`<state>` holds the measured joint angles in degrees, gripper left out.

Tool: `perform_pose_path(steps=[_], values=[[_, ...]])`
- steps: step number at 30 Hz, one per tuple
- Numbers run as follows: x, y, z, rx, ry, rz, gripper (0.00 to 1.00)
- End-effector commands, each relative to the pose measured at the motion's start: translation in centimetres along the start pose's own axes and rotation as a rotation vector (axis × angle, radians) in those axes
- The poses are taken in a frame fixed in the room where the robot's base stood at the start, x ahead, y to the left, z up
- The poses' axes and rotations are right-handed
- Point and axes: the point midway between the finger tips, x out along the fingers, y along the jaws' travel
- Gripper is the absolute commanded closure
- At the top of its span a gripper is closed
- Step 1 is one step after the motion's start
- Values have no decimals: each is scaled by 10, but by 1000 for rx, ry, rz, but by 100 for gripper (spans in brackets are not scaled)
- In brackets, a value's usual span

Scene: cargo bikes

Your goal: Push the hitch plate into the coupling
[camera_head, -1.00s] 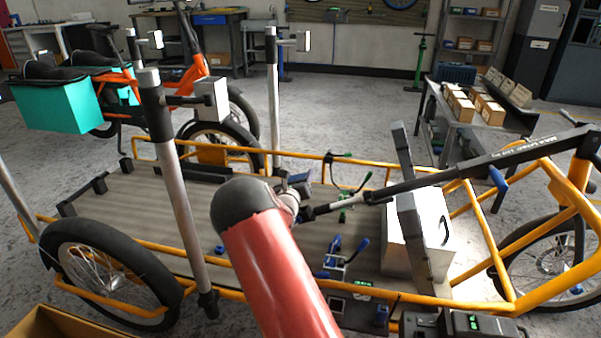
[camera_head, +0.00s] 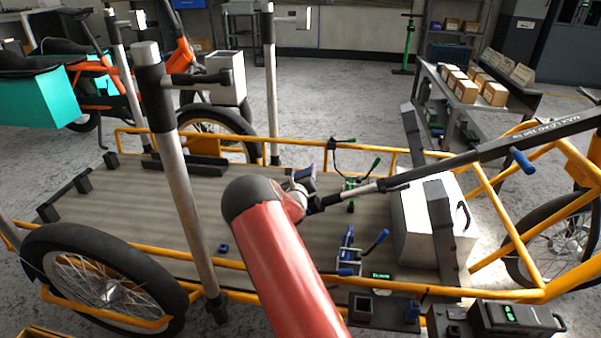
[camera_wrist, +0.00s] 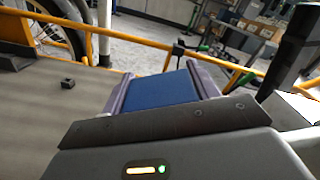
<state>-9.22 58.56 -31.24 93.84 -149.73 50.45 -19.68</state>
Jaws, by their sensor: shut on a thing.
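My gripper (camera_head: 304,182) is partly hidden behind my red arm, over the grey deck of the yellow-framed cargo bike. In the wrist view, its two grey-purple fingers (camera_wrist: 162,76) are shut on a flat blue piece (camera_wrist: 163,90), perhaps the hitch plate. The piece is held clear of the deck. A green-and-black fitting (camera_head: 351,187) stands on the deck just right of my gripper. A blue clamp-like fitting (camera_head: 347,252) lies nearer the front rail. I cannot tell which fitting is the coupling.
A long black bar (camera_head: 480,155) slopes down from the right to just beside my gripper. A white box (camera_head: 415,225) and dark upright stand at the deck's right. A metal post (camera_head: 190,190) rises left of my arm. The deck's left (camera_head: 130,215) is mostly clear.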

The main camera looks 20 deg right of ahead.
Motion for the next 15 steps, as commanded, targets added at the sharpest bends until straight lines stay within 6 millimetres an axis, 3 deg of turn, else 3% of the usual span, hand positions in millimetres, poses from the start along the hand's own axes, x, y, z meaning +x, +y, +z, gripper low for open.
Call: perform_pose_path(steps=[9,15], values=[[0,0,-25,-1,0,-1,67],[0,-1,-20,0,-1,-1,67]])
